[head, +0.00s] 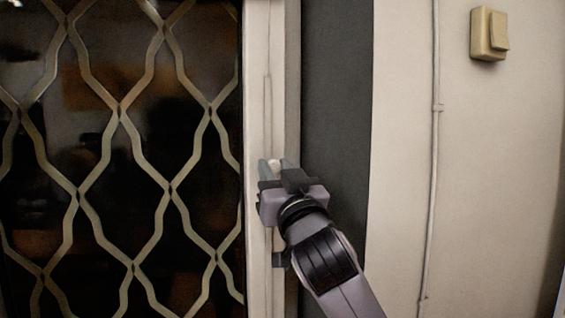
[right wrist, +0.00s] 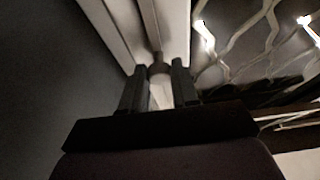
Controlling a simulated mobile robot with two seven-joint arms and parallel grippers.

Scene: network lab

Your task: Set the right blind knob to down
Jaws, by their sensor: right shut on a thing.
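A small pale knob (head: 274,163) sits on the cream frame strip beside the dark window, near the middle of the head view. My right gripper (head: 275,172) reaches up to it from below right, with a finger on each side, and is shut on it. In the right wrist view the knob (right wrist: 160,72) shows between the two dark fingertips (right wrist: 158,78). The fingers hide part of the knob, and its setting cannot be read. My left gripper is not in view.
A dark window with a wavy metal lattice (head: 122,112) fills the left. A dark grey vertical strip (head: 338,90) stands right of the frame. On the pale wall are a thin vertical conduit (head: 436,150) and a beige switch (head: 488,33), both apart from my arm.

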